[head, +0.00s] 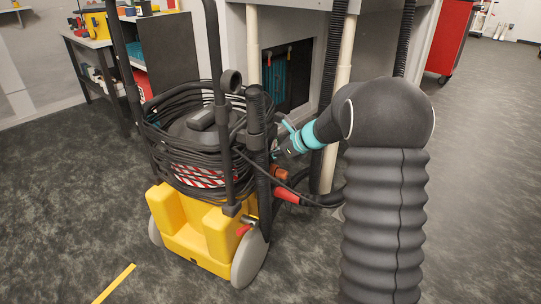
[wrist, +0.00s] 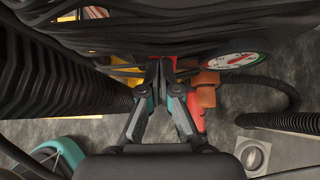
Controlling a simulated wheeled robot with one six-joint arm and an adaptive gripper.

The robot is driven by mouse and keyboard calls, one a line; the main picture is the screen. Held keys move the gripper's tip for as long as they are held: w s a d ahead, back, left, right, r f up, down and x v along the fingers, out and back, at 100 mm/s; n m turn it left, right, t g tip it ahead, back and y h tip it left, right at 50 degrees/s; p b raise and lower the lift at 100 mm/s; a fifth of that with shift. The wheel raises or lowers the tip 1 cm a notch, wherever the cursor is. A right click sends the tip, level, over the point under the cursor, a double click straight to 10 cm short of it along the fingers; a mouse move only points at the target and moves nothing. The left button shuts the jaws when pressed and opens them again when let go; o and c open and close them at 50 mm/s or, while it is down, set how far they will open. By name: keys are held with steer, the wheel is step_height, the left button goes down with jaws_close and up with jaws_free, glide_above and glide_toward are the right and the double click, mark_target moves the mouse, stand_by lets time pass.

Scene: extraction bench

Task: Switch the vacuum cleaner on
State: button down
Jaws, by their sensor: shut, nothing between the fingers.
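The vacuum cleaner (head: 190,235) stands left of centre in the head view. It has a yellow base, grey wheels and thick black cable coiled around its dark upper body. My gripper (head: 280,152) is at the right side of the vacuum, close to its upright black hose. In the wrist view my gripper (wrist: 161,68) is shut and empty, its fingertips just under the cable coils, in front of red and yellow parts. I cannot tell whether the fingertips touch anything. No power switch can be made out clearly; cables and my fingers hide part of that side.
An orange fitting (wrist: 206,88) and a round gauge (wrist: 236,61) lie right of the fingertips. A ribbed black hose (wrist: 70,75) runs close on the left. Pale pipes (head: 340,90) stand behind my arm. A red cabinet (head: 450,40) is at the back right. Carpet in front is open.

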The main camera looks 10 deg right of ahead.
steer(key=shift+r+p, duration=0.6)
steer(key=shift+r, duration=0.1)
steer(key=p+v, duration=0.1)
steer(key=v, duration=1.2)
steer(key=shift+r+p, duration=0.2)
steer(key=shift+p, duration=0.2)
steer(key=shift+w+a, duration=0.1)
